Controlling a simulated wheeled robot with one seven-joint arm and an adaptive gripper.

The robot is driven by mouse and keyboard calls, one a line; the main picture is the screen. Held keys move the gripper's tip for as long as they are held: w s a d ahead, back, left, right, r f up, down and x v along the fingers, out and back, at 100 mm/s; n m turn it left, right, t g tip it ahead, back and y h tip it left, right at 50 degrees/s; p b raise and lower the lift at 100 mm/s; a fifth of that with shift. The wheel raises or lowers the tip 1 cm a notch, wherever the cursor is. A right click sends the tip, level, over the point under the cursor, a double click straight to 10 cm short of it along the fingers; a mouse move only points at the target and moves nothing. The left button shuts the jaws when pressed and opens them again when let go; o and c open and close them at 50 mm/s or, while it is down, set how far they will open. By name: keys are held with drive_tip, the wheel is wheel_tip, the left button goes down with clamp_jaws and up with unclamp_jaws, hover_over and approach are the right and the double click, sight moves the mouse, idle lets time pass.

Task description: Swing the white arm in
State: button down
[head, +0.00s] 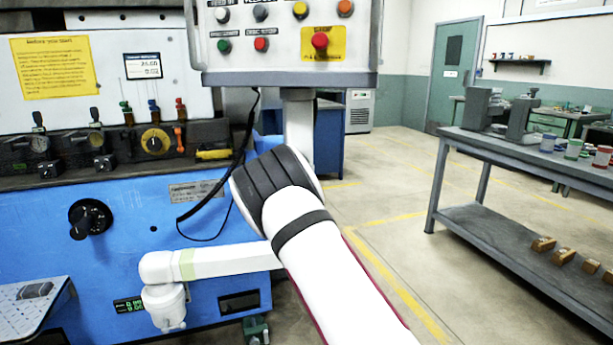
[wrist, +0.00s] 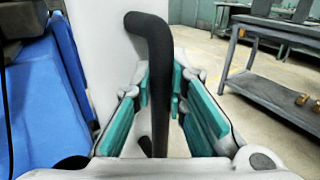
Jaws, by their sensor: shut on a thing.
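A broad white upright surface (wrist: 105,60), which looks like part of the white arm, fills the left middle of the wrist view. A dark bent handle (wrist: 152,30) stands in front of it. My gripper (wrist: 161,92) has its teal fingers closed on the handle's straight lower length, one on each side. In the head view, a white post (head: 298,120) stands under the control panel (head: 285,78); its lower part is hidden behind my arm. My gripper and the handle are hidden in the head view.
The blue machine (head: 110,240) stands on the left, with a black cable (head: 240,150) hanging before it. A grey metal bench (head: 470,150) with several small items is on the right. The floor (head: 385,205) between them is open.

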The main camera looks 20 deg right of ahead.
drive_tip(key=shift+w+r, duration=0.2)
drive_tip(key=c, duration=1.6)
unclamp_jaws()
drive_tip(key=shift+f, duration=0.15)
drive_tip(key=shift+o, duration=0.2)
drive_tip(key=shift+a, duration=0.15)
drive_tip(key=v, duration=1.1)
drive_tip(key=shift+s, duration=0.4)
drive_tip(key=shift+a, duration=0.1)
